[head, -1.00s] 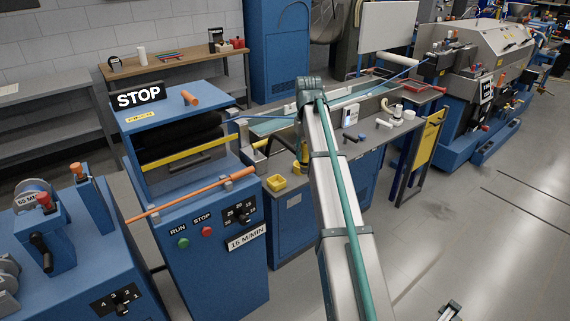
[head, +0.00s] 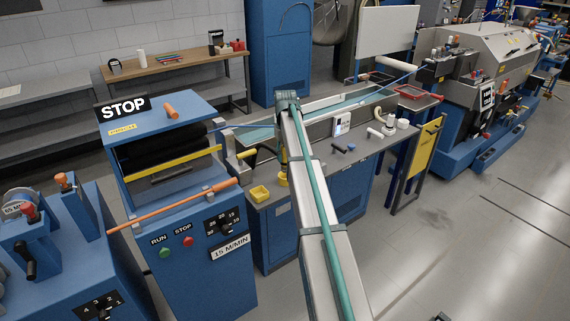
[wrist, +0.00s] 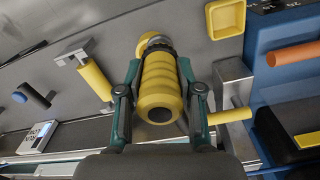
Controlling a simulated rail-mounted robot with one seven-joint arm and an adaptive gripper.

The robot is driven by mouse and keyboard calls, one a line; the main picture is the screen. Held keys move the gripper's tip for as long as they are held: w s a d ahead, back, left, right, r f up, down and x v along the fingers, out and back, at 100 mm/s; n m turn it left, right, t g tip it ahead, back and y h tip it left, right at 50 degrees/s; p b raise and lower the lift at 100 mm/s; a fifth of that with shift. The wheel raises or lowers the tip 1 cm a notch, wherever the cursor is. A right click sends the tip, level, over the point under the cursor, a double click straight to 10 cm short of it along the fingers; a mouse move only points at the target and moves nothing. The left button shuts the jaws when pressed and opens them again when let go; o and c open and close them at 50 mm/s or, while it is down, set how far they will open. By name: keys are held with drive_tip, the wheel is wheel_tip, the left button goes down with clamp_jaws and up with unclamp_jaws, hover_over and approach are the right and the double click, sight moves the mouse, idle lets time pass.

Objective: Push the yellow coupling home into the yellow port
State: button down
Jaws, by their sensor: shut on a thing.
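The yellow coupling (wrist: 160,88) is a ribbed yellow cylinder with a dark hole in its near end. My gripper (wrist: 160,78) is shut on it, one green-grey finger on each side. Beyond that is a round yellow piece (wrist: 158,15), seemingly the yellow port, roughly in line with the coupling. I cannot tell whether coupling and port touch. In the head view a small yellow round piece (head: 282,180) shows on the bench edge beside my arm. The gripper is small and mostly hidden there.
A square yellow tray (wrist: 225,18) lies close by; it also shows in the head view (head: 259,194). Yellow-handled levers stand left (wrist: 95,82) and right (wrist: 230,115) of my gripper. An orange handle (wrist: 293,55) is at right. The STOP machine (head: 125,108) stands left.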

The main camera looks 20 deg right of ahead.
sight(285, 166)
drive_tip(key=shift+w+d+f+p, duration=0.4)
drive_tip(key=shift+w+f, duration=0.3)
drive_tip(key=shift+f, duration=0.75)
drive_tip(key=shift+w+d+f+p, duration=0.25)
drive_tip(key=shift+w+f+p, duration=0.35)
drive_tip(key=shift+f, duration=0.9)
drive_tip(key=shift+w+d+f+p, duration=0.35)
drive_tip(key=shift+w+f, duration=0.45)
drive_tip(key=shift+f, duration=0.65)
drive_tip(key=shift+f, duration=0.1)
drive_tip(key=shift+f, duration=0.15)
drive_tip(key=c, duration=0.8)
unclamp_jaws()
drive_tip(key=shift+o, duration=0.3)
wheel_tip(285, 166, up, 13)
drive_tip(key=b, duration=0.3)
drive_tip(key=shift+f, duration=0.2)
